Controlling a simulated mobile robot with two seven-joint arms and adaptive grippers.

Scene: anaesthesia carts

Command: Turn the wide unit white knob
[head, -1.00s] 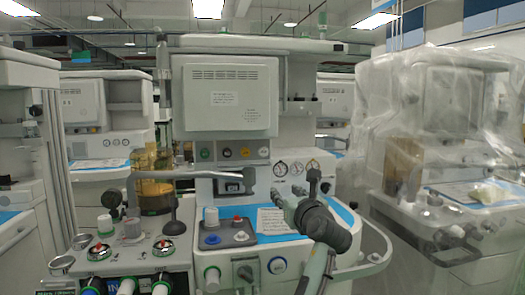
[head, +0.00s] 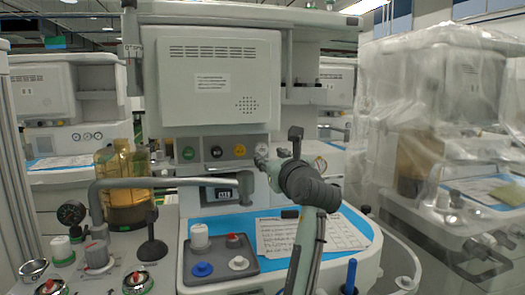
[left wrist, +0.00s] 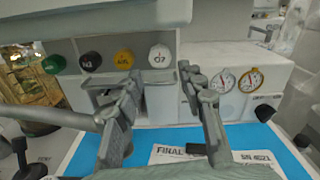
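A row of knobs sits on the grey panel below the big cabinet of the machine (head: 207,75). The white knob (head: 262,146) is at the right end, beside yellow, black and green knobs. In the left wrist view the white knob (left wrist: 160,56) is marked like "O2". My left gripper (head: 263,160) is just in front of and below it in the head view and covers part of it. In the left wrist view my left gripper (left wrist: 160,78) is open and empty, with the knob beyond the gap between its fingers, seemingly apart from them. My right gripper is not in view.
A grey tray (head: 220,278) with several knobs, including white ones, sits below on the blue worktop. A grey bent pipe (head: 150,182) crosses left of my gripper. Round gauges (left wrist: 252,80) are on the right. A plastic-covered machine (head: 450,90) stands at far right.

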